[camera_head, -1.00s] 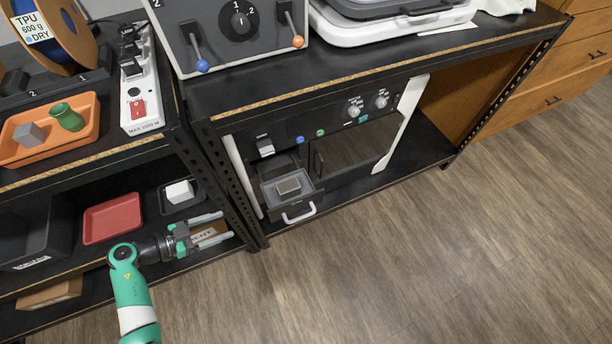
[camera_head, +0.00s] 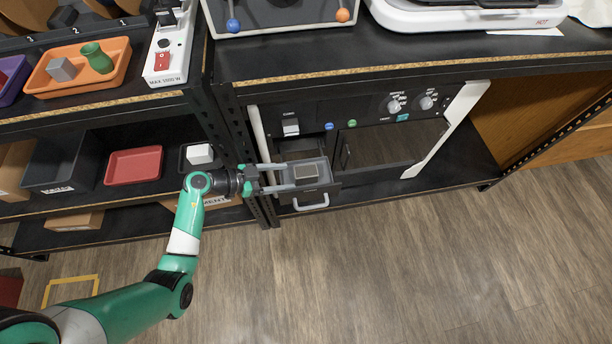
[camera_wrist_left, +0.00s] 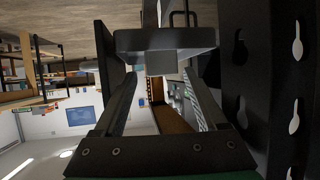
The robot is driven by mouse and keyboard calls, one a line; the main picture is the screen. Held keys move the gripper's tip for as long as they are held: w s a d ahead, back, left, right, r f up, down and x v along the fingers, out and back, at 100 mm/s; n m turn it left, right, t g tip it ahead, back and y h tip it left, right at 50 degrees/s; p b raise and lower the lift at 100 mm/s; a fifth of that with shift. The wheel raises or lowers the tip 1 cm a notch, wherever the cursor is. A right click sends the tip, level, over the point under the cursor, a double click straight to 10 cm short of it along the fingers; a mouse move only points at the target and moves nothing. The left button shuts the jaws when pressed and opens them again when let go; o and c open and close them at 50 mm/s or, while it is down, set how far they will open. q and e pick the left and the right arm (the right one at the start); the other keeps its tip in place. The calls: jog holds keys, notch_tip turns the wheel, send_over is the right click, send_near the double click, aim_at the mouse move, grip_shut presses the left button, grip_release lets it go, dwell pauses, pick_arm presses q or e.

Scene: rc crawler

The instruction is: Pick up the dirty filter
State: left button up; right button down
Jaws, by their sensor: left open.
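The filter, a grey-brown block (camera_head: 306,171), sits in the grey pulled-out drawer (camera_head: 322,183) of the machine under the bench. My left gripper (camera_head: 286,177) is open and comes at the drawer from the left, its fingertips at the drawer's left side. In the left wrist view, which looks upside down, the drawer (camera_wrist_left: 195,38) spans the top, and a grey block (camera_wrist_left: 162,64) sticks out from it between my open fingertips (camera_wrist_left: 162,74). I cannot tell whether the fingers touch anything. My right gripper is not in view.
A black shelf post (camera_head: 240,140) stands close beside my left gripper. A white cube (camera_head: 200,153) sits in a dark tray to its left, near a red tray (camera_head: 134,165). The drawer has a white handle (camera_head: 312,202). Open floor lies in front.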

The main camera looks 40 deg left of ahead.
aim_at(301, 172)
pick_arm(q)
jog(key=shift+w+d, duration=0.15)
jog(key=shift+w, duration=0.1)
jog(key=shift+w+d, duration=0.15)
jog(key=shift+w, duration=0.15)
jog(key=b+x, duration=0.3)
jog(key=x, duration=0.1)
jog(key=shift+w+d+f, duration=0.1)
jog(key=shift+w+f, duration=0.1)
jog(key=shift+w, duration=0.05)
jog(key=shift+w+d, duration=0.1)
jog(key=shift+w, duration=0.15)
grip_shut()
jog(key=shift+r, duration=0.15)
